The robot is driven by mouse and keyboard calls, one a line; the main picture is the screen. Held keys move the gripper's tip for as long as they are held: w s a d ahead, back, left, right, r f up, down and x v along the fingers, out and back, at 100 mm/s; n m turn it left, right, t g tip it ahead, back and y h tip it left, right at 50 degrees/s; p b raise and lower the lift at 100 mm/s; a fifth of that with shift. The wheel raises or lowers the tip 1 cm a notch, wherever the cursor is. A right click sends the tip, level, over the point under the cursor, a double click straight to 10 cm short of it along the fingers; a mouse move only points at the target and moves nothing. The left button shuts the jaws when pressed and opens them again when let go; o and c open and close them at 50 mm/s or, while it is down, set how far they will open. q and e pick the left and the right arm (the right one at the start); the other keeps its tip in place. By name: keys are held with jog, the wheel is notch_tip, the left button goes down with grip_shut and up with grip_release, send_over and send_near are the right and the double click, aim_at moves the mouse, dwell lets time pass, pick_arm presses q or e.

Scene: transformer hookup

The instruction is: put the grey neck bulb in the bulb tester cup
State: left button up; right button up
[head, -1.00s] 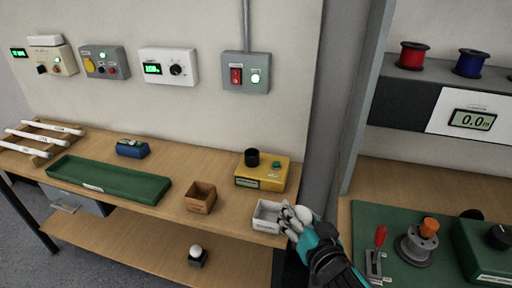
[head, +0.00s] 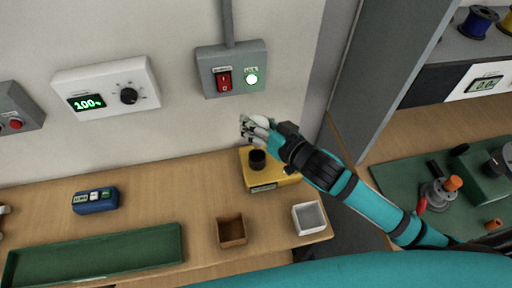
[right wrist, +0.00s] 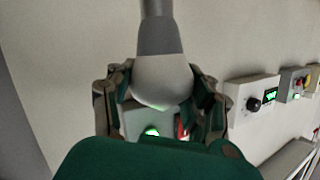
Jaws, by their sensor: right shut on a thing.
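The grey neck bulb has a white globe (right wrist: 160,80) and a grey neck (right wrist: 158,36) in the right wrist view. My right gripper (right wrist: 160,100) is shut around the globe, with the neck pointing away from the palm. In the head view my right gripper (head: 256,130) is raised above the yellow bulb tester (head: 277,178), and the white globe (head: 262,119) shows only partly between the fingers. The tester's black round cup (head: 257,160) is just below the gripper, apart from it as far as I can tell. My left gripper is not in view.
A white bin (head: 309,218) and a brown bin (head: 231,231) stand in front of the tester. A blue device (head: 95,200) and a green tray (head: 95,255) are to the left. A grey switch box (head: 232,70) is on the wall behind the gripper.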

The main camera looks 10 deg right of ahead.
aim_at(257, 146)
jog(key=f, duration=0.3)
jog(key=shift+s+d+f, duration=0.1)
jog(key=shift+s+d, duration=0.05)
jog(key=shift+s, duration=0.05)
notch_tip(257, 146, down, 6)
jog(key=shift+w+f+p, duration=0.1)
jog(key=shift+w+p, duration=0.05)
jog(key=shift+p, duration=0.15)
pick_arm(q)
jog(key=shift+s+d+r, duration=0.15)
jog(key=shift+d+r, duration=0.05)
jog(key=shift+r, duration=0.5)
pick_arm(e)
jog(key=shift+a, duration=0.2)
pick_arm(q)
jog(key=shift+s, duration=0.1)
pick_arm(e)
jog(key=shift+f, duration=0.15)
jog(key=shift+f, duration=0.15)
jog(key=o, duration=1.3)
jog(key=shift+c, duration=0.2)
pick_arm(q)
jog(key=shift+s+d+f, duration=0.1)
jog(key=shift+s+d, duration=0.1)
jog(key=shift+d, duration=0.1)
pick_arm(e)
jog(key=o, duration=0.3)
jog(key=shift+r, duration=0.2)
